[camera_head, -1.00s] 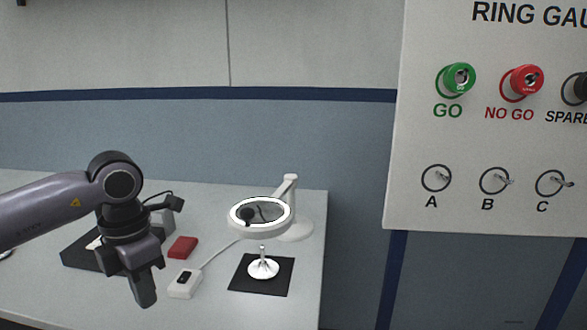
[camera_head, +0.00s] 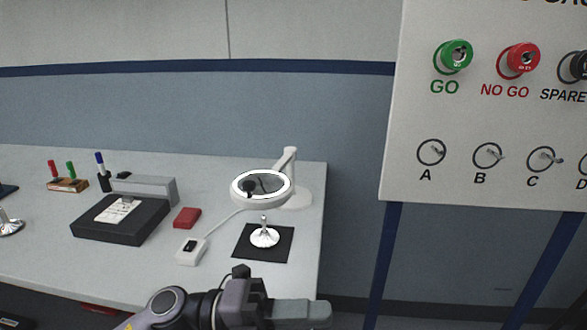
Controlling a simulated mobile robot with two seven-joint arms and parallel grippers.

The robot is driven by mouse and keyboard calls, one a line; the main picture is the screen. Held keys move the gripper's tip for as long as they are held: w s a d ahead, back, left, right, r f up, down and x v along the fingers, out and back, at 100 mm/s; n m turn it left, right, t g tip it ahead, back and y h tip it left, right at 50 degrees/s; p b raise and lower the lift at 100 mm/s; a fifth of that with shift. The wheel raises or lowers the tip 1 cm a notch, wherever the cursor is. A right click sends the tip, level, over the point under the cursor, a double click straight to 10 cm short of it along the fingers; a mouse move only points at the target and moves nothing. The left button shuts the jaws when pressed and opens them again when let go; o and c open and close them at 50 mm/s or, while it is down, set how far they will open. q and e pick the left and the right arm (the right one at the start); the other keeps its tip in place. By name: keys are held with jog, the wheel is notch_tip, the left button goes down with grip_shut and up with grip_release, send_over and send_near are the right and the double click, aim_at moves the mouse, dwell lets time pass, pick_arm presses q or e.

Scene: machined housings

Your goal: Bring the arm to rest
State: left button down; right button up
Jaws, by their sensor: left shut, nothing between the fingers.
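My left gripper (camera_head: 303,314) shows at the bottom of the head view, with its arm coming in from the lower left. It points to the right, low and in front of the table's front edge. Its fingers are shut with nothing between them, and it touches nothing that I can see. My right gripper is not in view.
The table (camera_head: 40,240) carries a ring-lit magnifier lamp (camera_head: 291,180), a black mat (camera_head: 280,245), a white switch box (camera_head: 190,252), a red block (camera_head: 187,218) and a black-based device (camera_head: 95,228). A gauge board (camera_head: 480,115) with green and red ring gauges stands at right.

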pick_arm(q)
jog(key=w+a+f+n+t+y+p, duration=0.15)
jog(key=a+f+n+t+y, duration=0.4)
jog(key=n+t, duration=0.55)
jog(key=w+a+f+n+t+y, duration=0.3)
jog(key=a+f+n+t+y, duration=0.3)
jog(key=n, duration=1)
jog(key=s+a+f+n+g+y, duration=0.2)
jog(key=s+a+f+n+y, duration=0.1)
jog(key=f, duration=0.5)
jog(key=s+a+f+n+g+y+p, duration=0.1)
jog(key=s+a+f+n+g+y, duration=0.2)
jog(key=s, duration=0.7)
jog(key=a+f+n, duration=0.2)
jog(key=a+f, duration=0.2)
jog(key=f, duration=0.1)
jog(key=shift+s+a+f, duration=0.2)
jog(key=shift+a+f, duration=0.05)
jog(key=shift+a, duration=0.15)
